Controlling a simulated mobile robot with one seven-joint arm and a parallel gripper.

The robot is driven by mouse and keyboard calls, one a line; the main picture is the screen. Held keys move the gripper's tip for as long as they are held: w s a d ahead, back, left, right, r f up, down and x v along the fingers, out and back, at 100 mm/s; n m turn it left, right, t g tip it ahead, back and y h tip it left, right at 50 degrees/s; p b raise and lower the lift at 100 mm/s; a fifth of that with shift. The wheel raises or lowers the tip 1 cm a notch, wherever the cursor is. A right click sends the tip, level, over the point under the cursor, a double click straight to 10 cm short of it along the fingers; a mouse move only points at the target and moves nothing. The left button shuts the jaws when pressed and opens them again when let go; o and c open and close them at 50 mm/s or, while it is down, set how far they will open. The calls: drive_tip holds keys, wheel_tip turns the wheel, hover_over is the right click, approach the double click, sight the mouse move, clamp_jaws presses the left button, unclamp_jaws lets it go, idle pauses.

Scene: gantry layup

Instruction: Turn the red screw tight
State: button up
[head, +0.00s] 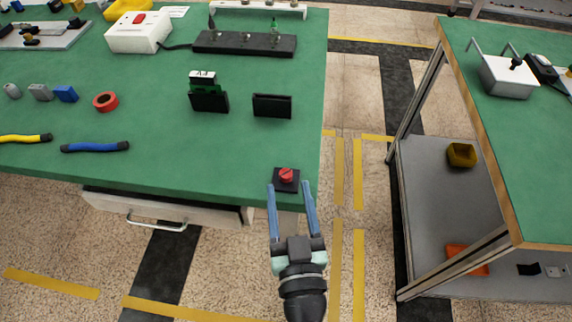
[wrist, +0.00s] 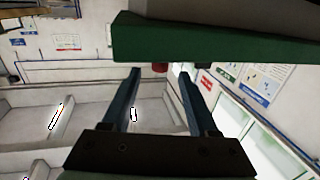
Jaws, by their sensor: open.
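The red screw (head: 286,175) sits on a small dark square base (head: 286,186) near the front right corner of the green table (head: 230,150). My gripper (head: 291,188) is open, with its two blue fingers reaching up to either side of the dark base in the head view. In the wrist view the red screw (wrist: 160,68) shows small beyond and between the fingertips (wrist: 159,70), just below the green table edge. Nothing is held between the fingers. I cannot tell whether the fingers touch the base or the screw.
Blue-handled (head: 95,146) and yellow-handled (head: 25,138) tools lie at the table's left front. A red ring (head: 105,101) and two black holders (head: 272,106) stand farther back. A drawer (head: 165,208) is under the table. A second green-topped bench (head: 520,140) stands right, across an aisle.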

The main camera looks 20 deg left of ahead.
sight(286, 180)
drive_tip(key=shift+p+x, duration=0.55)
drive_tip(key=shift+x, duration=2)
clamp_jaws()
